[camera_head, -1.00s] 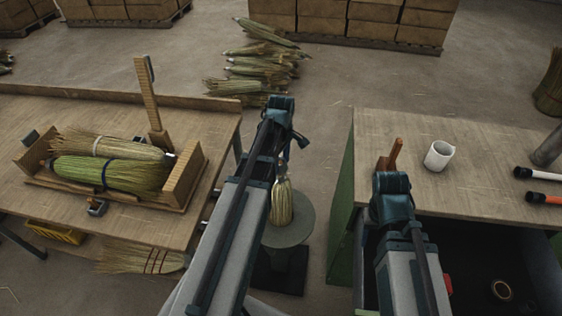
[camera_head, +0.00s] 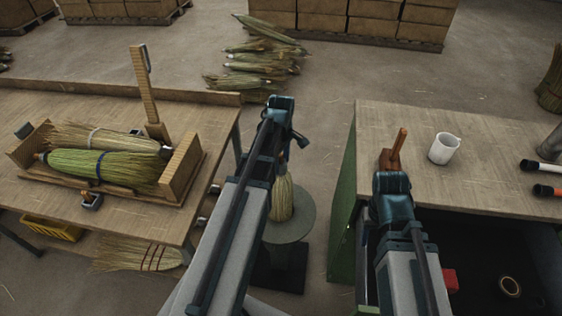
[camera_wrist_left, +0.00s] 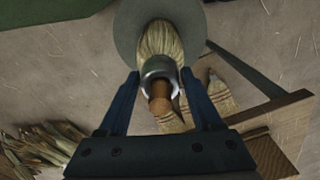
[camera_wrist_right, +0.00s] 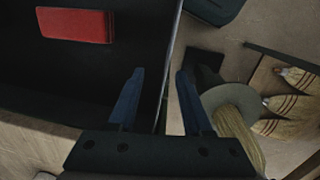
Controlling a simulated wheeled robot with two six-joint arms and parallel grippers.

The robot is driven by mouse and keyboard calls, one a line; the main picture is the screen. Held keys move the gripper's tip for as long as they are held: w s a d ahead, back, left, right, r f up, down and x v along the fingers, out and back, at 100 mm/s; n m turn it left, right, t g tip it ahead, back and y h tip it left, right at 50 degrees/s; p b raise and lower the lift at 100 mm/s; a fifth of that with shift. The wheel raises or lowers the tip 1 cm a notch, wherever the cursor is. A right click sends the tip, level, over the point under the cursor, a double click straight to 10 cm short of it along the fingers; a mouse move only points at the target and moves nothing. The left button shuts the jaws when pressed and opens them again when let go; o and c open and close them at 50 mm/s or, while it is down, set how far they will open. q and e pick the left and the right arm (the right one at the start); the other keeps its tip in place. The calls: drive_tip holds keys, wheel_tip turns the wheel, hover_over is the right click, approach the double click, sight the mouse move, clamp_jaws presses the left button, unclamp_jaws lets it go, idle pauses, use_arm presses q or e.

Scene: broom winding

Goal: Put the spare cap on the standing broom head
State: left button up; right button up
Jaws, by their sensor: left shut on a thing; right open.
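The straw broom head (camera_head: 281,196) stands upright on a round grey stand (camera_head: 306,206) between the two benches. In the left wrist view, a grey metal cap (camera_wrist_left: 157,67) with a pale rim surrounds its top, and a wooden peg (camera_wrist_left: 159,98) sticks out through it. I cannot tell how firmly the cap is seated. My left gripper (camera_wrist_left: 158,74) is shut on the cap, directly over the broom head. Its arm partly hides the stand in the head view. My right gripper (camera_wrist_right: 158,75) is open and empty, near the drawer's edge.
A wooden tray (camera_head: 178,168) with two brooms lies on the left bench. On the right bench are a white cup (camera_head: 444,148) and a wooden-handled tool (camera_head: 396,150). The open dark drawer below holds a red block (camera_head: 450,280) and a gold-rimmed ring (camera_head: 509,287). Floor between benches is mostly clear.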

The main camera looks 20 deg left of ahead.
use_arm(q)
drive_tip(key=o, duration=1.4)
drive_tip(key=shift+r, duration=0.1)
wheel_tip(320, 180, up, 14)
drive_tip(key=p, duration=1.3)
drive_tip(key=shift+p, duration=0.4)
drive_tip(key=shift+f, duration=0.2)
drive_tip(key=s+d+f+m+b, duration=0.1)
drive_tip(key=s+d+m, duration=0.4)
drive_tip(key=d+m, duration=0.1)
drive_tip(key=s+d+f+m+b, duration=0.1)
drive_tip(key=s+d+m, duration=0.4)
drive_tip(key=d+m, duration=0.2)
drive_tip(key=s+d+f+m+y+b, duration=0.1)
drive_tip(key=s+d+f+m+b, duration=0.1)
drive_tip(key=s+d+m, duration=0.3)
drive_tip(key=shift+s+d+m, duration=0.15)
drive_tip(key=shift+d+m, duration=0.95)
drive_tip(key=shift+d, duration=0.9)
